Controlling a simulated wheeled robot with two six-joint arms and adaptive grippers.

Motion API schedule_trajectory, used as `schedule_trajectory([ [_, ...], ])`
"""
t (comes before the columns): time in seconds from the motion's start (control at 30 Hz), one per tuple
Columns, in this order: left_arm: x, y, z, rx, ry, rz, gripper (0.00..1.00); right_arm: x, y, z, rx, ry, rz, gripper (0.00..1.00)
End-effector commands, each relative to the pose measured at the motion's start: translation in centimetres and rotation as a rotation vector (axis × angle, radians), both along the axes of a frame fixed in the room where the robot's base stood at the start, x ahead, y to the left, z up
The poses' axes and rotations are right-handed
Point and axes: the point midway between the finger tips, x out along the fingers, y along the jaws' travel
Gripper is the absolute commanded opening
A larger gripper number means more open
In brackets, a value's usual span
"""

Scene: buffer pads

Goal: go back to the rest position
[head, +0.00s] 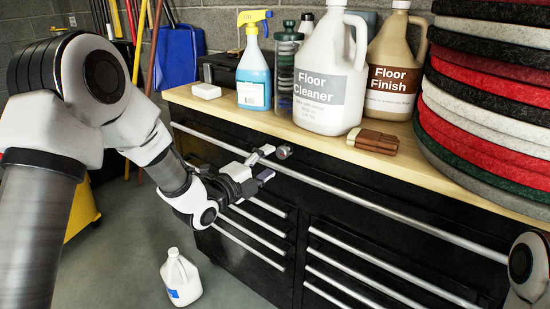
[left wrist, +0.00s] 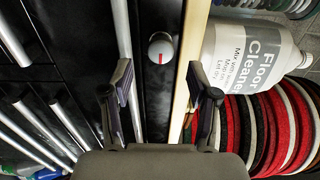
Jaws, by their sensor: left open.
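My left gripper (head: 265,164) is in front of the black cabinet, just below the worktop edge. Its two fingers are apart with nothing between them. In the left wrist view the open gripper (left wrist: 160,85) faces the cabinet front, with a round grey knob (left wrist: 161,47) with a red mark beyond the gap between the fingers. The knob (head: 284,152) shows in the head view just right of the fingertips, and looks apart from them. My right gripper is out of view; only part of my right arm shows at the right edge.
The wooden worktop (head: 445,182) holds floor cleaner (head: 325,75), floor finish (head: 393,70), a spray bottle (head: 254,75), brown blocks (head: 377,141) and stacked round pads (head: 490,110). Long rails and drawer handles cross the cabinet (head: 215,150). A white jug (head: 181,280) stands on the floor.

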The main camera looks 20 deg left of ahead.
Motion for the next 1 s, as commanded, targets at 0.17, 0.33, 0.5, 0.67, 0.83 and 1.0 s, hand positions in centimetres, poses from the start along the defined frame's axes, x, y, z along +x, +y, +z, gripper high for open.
schedule_trajectory([
  [0.17, -2.6, 1.0, 0.1, -0.002, 0.000, 0.001, 0.60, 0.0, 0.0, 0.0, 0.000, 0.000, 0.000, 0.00],
  [0.33, -3.4, 1.2, 0.0, 0.000, -0.001, -0.001, 0.60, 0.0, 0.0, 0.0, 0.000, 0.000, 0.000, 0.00],
  [0.5, -3.4, 1.2, 0.0, 0.001, -0.001, -0.001, 0.60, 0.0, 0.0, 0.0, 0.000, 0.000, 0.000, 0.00],
  [0.67, -3.4, 1.2, 0.0, 0.001, -0.001, -0.001, 0.60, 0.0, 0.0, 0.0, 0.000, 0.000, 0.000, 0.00],
  [0.83, -3.6, 0.9, -3.7, 0.008, 0.065, -0.006, 0.60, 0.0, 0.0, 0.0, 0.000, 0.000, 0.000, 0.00],
  [1.0, -7.2, -0.9, -16.3, 0.038, 0.315, -0.028, 0.60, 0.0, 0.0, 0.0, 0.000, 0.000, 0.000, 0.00],
])
